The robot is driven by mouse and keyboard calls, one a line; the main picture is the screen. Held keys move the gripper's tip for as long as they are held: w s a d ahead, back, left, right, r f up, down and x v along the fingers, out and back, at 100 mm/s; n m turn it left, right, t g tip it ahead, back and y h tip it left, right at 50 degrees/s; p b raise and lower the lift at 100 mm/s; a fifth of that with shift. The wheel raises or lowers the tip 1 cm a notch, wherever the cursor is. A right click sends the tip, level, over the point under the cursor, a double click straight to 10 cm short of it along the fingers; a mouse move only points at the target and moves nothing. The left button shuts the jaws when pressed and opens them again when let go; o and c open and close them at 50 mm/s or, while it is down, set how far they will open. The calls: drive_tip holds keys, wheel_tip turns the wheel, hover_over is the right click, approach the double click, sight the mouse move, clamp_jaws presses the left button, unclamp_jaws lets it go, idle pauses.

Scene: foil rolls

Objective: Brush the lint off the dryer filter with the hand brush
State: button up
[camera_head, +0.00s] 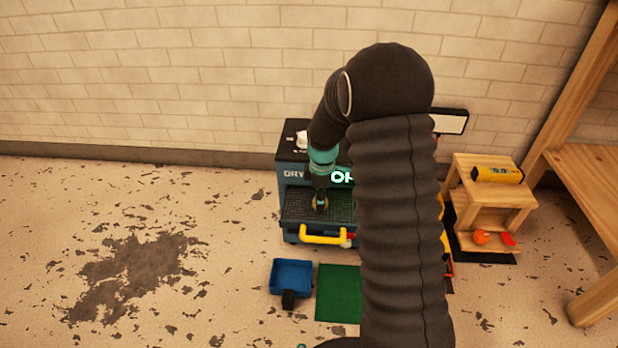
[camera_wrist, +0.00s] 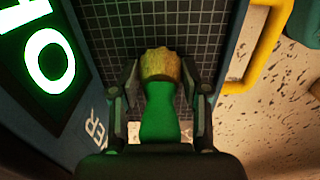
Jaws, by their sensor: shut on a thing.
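The dryer (camera_head: 291,164) stands against the wall, with a dark gridded filter (camera_head: 340,206) on its front and a yellow handle (camera_head: 323,236) below it. My gripper (camera_head: 321,198) is over the left part of the filter. In the wrist view my gripper (camera_wrist: 160,110) is shut on the green handle of the hand brush (camera_wrist: 160,125). The tan bristles (camera_wrist: 165,65) point away from the gripper and lie over the filter grid (camera_wrist: 150,25). I cannot tell whether the bristles touch the mesh. I see no clear lint on the visible mesh. My arm hides the dryer's right part.
A blue dustpan (camera_head: 291,273) and a green mat (camera_head: 338,293) lie on the floor before the dryer. A wooden step stool (camera_head: 490,190) holding a yellow device (camera_head: 497,174) stands right. A dark stain (camera_head: 135,272) marks the open floor at left.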

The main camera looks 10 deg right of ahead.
drive_tip(key=shift+w+a, duration=0.15)
drive_tip(key=shift+a, duration=0.45)
drive_tip(key=shift+w+a, duration=0.15)
drive_tip(key=shift+a, duration=0.45)
drive_tip(key=shift+w+a+r+p, duration=0.1)
drive_tip(key=shift+a+r+p, duration=0.1)
drive_tip(key=shift+r+p, duration=0.1)
wheel_tip(320, 180, up, 8)
drive_tip(key=p, duration=0.4)
drive_tip(key=shift+f+p, duration=0.25)
drive_tip(key=shift+p, duration=0.05)
drive_tip(key=shift+d+f, duration=0.1)
